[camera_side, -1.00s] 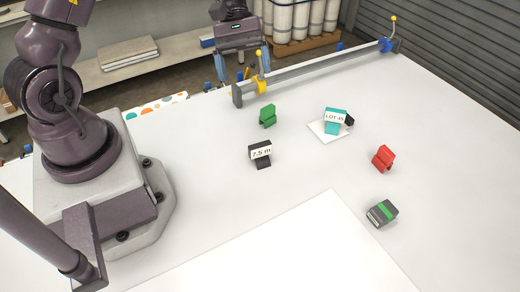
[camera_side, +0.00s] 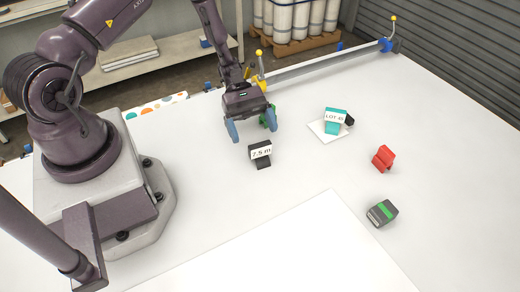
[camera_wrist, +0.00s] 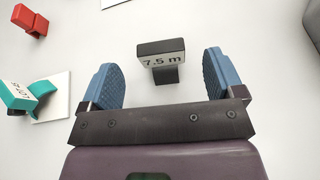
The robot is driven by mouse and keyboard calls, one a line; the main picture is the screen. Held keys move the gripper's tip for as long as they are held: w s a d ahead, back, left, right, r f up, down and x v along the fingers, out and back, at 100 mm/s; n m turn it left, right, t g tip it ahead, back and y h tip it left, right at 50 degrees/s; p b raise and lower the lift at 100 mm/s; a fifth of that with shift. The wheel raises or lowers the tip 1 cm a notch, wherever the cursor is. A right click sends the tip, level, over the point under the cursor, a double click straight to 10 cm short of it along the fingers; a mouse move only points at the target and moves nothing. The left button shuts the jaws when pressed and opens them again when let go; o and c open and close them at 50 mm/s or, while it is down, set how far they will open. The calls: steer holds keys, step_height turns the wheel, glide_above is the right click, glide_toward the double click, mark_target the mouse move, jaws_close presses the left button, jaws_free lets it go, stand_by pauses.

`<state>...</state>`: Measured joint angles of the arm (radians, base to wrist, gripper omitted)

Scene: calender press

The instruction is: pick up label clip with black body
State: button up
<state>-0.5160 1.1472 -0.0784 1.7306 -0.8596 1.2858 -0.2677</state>
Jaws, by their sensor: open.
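The label clip with the black body (camera_side: 262,163) stands on the white table and carries a white label reading "7.5 m" (camera_side: 260,152). In the wrist view the black clip (camera_wrist: 166,75) is ahead of my fingertips, roughly centred between them. My gripper (camera_side: 254,134) is open and empty, with blue fingers pointing down, above and behind the clip in the side view. The gripper also shows in the wrist view (camera_wrist: 162,75), its two fingers wide apart and not touching the clip.
A teal clip labelled "LOT 45" (camera_side: 332,127) sits on a white card (camera_side: 321,133). A red clip (camera_side: 383,158) and a grey-and-green block (camera_side: 382,214) stand to the right. A metal rail (camera_side: 320,69) runs along the back edge.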

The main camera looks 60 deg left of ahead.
mark_target(261, 147)
steer(key=shift+x, duration=2.8)
steer(key=c, duration=1)
steer(key=shift+r, duration=0.1)
